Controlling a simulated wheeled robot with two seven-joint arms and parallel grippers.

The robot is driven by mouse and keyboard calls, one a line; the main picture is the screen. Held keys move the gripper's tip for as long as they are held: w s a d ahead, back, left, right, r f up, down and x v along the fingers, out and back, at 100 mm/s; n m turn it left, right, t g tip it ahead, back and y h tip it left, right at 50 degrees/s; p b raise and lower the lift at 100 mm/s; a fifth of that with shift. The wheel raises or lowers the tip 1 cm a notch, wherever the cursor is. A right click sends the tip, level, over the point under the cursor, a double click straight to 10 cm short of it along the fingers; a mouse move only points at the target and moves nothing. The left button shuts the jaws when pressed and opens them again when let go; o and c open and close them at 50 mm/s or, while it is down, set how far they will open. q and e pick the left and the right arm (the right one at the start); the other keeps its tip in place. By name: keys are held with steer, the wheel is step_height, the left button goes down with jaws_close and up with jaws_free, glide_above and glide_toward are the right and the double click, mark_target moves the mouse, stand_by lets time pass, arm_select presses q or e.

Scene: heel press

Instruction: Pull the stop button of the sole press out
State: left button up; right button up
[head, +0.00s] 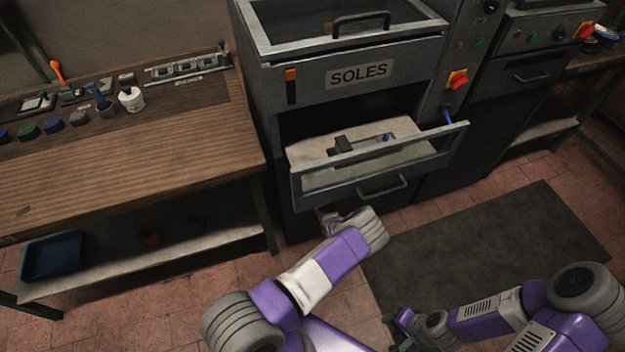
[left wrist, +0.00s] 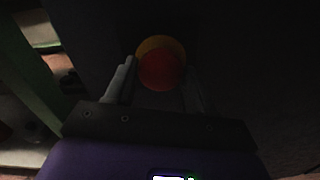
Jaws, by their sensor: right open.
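In the left wrist view a round red stop button (left wrist: 160,70) with an orange-yellow ring (left wrist: 152,43) behind it shows on a dark surface. My left gripper (left wrist: 161,78) is open, with one finger on each side of the button; I cannot tell whether they touch it. In the head view the left gripper (head: 328,216) is low at the front of the sole press (head: 281,84), below its open drawer and mostly hidden by my wrist. The button is hidden there. My right gripper (head: 404,322) is open and empty, low over the floor.
A wooden workbench (head: 120,165) with tools stands at the left. A dark mat (head: 500,245) lies on the clear floor at the right.

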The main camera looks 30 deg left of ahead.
arm_select(q)
jaws_close()
steer(key=shift+s+d+f, duration=0.1)
steer(key=shift+s+d, duration=0.25)
steer(key=shift+d, duration=0.1)
steer(key=shift+o, duration=2.3)
jaws_free()
steer(key=shift+d, duration=0.1)
steer(key=p+v, duration=0.2)
steer(key=v, duration=0.5)
steer(key=shift+s+d, duration=0.15)
steer(key=shift+s, duration=0.1)
